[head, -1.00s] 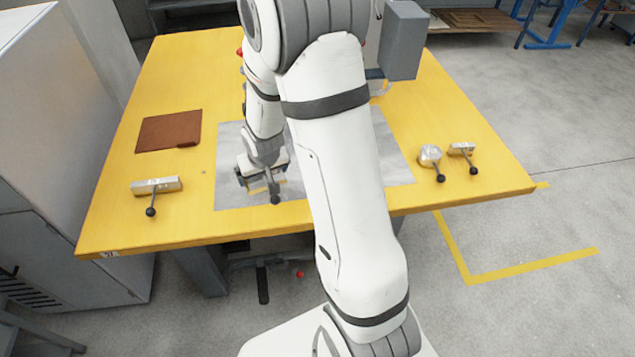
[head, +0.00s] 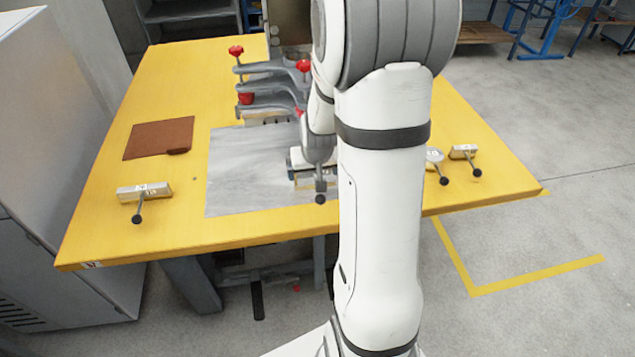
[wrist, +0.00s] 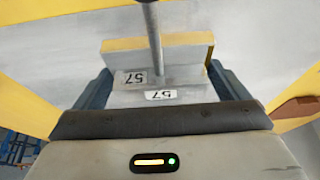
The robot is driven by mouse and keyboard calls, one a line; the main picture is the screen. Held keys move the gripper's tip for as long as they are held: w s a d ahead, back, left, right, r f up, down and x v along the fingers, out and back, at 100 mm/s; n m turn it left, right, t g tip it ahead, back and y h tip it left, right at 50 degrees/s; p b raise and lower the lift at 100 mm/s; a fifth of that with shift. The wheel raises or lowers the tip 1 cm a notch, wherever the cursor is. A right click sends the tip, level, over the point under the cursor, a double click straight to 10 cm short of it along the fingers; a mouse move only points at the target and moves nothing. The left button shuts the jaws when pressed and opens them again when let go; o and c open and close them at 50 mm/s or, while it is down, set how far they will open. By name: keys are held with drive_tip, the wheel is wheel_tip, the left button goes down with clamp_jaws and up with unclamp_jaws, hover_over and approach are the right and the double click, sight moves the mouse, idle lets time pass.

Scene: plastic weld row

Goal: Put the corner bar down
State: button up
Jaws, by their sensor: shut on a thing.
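My gripper (head: 312,174) is shut on the corner bar and hangs over the right part of the grey sheet (head: 240,180) on the yellow table. In the wrist view, the corner bar (wrist: 186,52) sits between the two blue-grey fingers. It is a grey angled block with yellow edges, labels reading 57 and a grey rod handle. In the head view, the bar is mostly hidden by my gripper, and the dark ball of its handle (head: 320,198) shows below. I cannot tell whether the bar touches the sheet.
A labelled bar (head: 145,192) with a ball handle lies at the table's left. A brown pad (head: 158,139) and a fixture with red knobs (head: 270,88) are further back. The sheet's left half is clear.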

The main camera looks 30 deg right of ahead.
sight(314, 177)
wheel_tip(314, 177, down, 4)
drive_tip(key=shift+f+b, duration=0.1)
drive_tip(key=shift+b, duration=0.35)
drive_tip(key=o, duration=0.9)
drive_tip(key=shift+f, duration=0.1)
drive_tip(key=shift+o, duration=0.7)
